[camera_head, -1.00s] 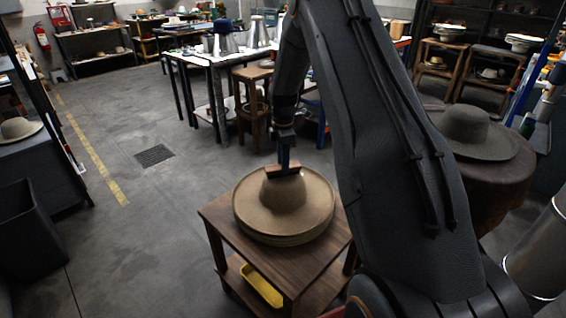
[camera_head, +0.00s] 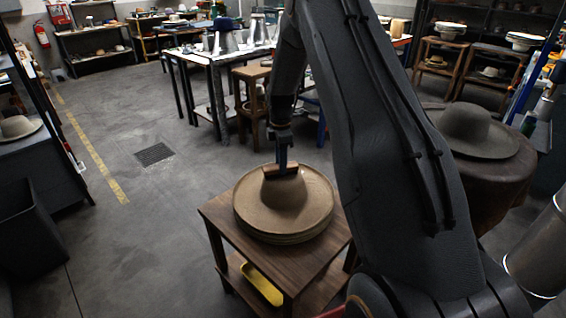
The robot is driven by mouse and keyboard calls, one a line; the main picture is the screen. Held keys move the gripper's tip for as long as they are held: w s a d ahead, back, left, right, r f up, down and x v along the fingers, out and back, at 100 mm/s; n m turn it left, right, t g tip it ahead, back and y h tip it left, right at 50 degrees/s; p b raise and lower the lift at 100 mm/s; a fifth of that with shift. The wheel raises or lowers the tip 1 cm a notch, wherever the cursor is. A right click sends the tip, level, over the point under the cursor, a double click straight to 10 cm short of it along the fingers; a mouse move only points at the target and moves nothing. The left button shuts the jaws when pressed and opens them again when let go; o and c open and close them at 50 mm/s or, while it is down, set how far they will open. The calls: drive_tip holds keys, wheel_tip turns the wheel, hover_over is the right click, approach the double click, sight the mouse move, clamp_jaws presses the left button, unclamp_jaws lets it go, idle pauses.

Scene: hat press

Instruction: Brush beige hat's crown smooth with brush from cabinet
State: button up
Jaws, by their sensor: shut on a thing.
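The beige hat (camera_head: 285,199) lies crown up on top of a stack of similar brims on a small wooden table (camera_head: 246,262). My gripper (camera_head: 281,160) is above the crown, pointing down. It is shut on a wooden brush (camera_head: 280,171), which lies across the top of the crown and appears to touch it. The bristles are hard to make out at this size. The brush hides part of the crown's top.
A grey-brown hat (camera_head: 472,130) rests on a round dark stand at the right. A dark bin (camera_head: 35,230) stands at the left. The floor left of the table is clear.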

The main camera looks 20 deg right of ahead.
sight(290, 165)
drive_tip(key=shift+w+a, duration=0.1)
drive_tip(key=shift+a, duration=0.6)
drive_tip(key=shift+d, duration=0.15)
drive_tip(key=shift+s+d, duration=0.2)
drive_tip(key=shift+d, duration=0.85)
drive_tip(key=shift+s+d, duration=0.15)
drive_tip(key=shift+d, duration=0.9)
drive_tip(key=shift+f, duration=0.1)
drive_tip(key=shift+a, duration=0.15)
drive_tip(key=shift+w+a, duration=0.15)
drive_tip(key=shift+a, duration=0.95)
drive_tip(key=shift+w+a, duration=0.1)
drive_tip(key=shift+a, duration=0.95)
drive_tip(key=shift+d, duration=0.15)
drive_tip(key=shift+s+d, duration=0.15)
drive_tip(key=shift+d, duration=0.95)
drive_tip(key=shift+s+d, duration=0.15)
drive_tip(key=shift+d, duration=0.9)
